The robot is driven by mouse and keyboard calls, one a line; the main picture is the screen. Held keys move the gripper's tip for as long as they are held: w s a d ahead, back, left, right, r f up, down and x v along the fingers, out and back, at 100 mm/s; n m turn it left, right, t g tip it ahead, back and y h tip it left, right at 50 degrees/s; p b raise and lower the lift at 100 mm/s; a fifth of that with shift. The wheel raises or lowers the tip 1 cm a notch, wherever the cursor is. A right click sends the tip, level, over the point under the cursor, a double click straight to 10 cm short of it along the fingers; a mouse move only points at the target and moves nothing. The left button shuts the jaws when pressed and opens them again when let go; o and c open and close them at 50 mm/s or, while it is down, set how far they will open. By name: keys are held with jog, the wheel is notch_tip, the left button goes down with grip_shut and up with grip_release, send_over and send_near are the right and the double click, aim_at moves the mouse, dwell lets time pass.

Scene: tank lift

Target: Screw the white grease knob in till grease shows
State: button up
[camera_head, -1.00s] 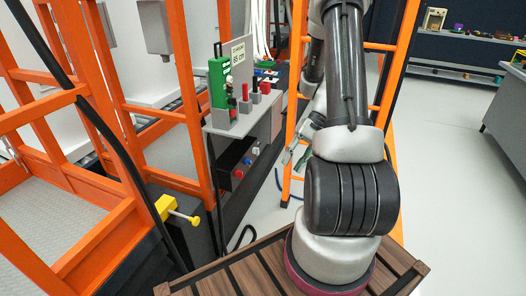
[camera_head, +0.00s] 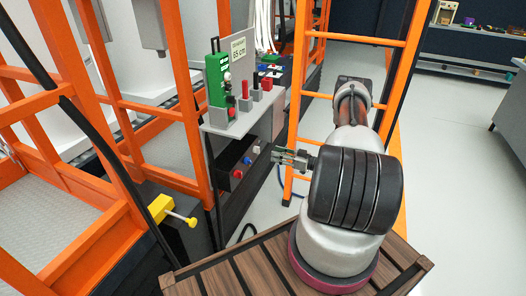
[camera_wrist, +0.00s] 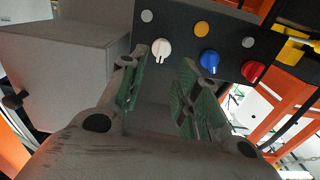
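The white knob (camera_wrist: 161,49) sits on a dark panel (camera_wrist: 228,40), left of a blue knob (camera_wrist: 209,62) and a red knob (camera_wrist: 253,71). In the head view the white knob (camera_head: 256,149) is small, at the far end of the knob row. My gripper (camera_wrist: 160,75) is open and empty, its green-padded fingers spread. The white knob shows between and beyond the fingertips, with no visible contact. In the head view my gripper (camera_head: 279,157) points left toward the panel. I see no grease I can make out.
A grey box (camera_wrist: 65,75) is left of my fingers in the wrist view. An orange ladder (camera_head: 300,120) stands behind my gripper. A yellow valve with a handle (camera_head: 165,209) is at lower left. A shelf above the panel carries a green device (camera_head: 217,85). Open floor lies right.

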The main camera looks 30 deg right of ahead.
aim_at(257, 150)
jog(key=w+a+n, duration=0.1)
jog(key=w+a, duration=0.4)
jog(key=w, duration=0.1)
dwell(0.3)
grip_shut()
